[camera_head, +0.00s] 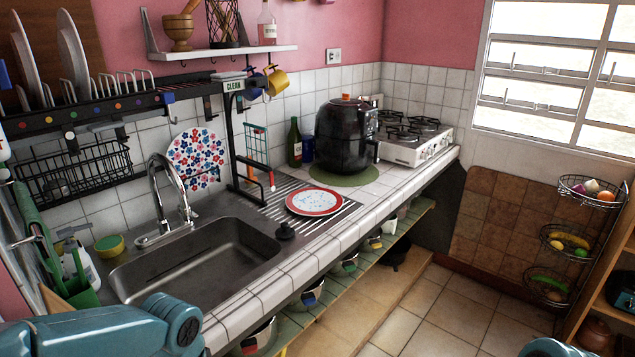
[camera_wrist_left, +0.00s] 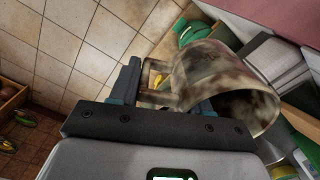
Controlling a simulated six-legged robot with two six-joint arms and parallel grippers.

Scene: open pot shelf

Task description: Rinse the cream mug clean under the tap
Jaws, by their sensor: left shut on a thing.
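In the left wrist view a cream mug (camera_wrist_left: 222,75) is blotched with dark brown stains over its side. My left gripper (camera_wrist_left: 160,88) is shut on the mug's handle, with the mug's body beside the right finger and its mouth facing the picture's lower right. The curved metal tap (camera_head: 157,185) stands behind the steel sink (camera_head: 205,257). No water stream shows. The sink's visible floor is empty. My right gripper is in neither view.
A yellow-green sponge (camera_head: 109,246) lies left of the tap. Bottles and a green board crowd the sink's left end. A black stopper (camera_head: 285,231) sits on the sink's right rim. A red-rimmed plate (camera_head: 314,201) lies on the drainer. A dish rack (camera_head: 95,112) hangs above.

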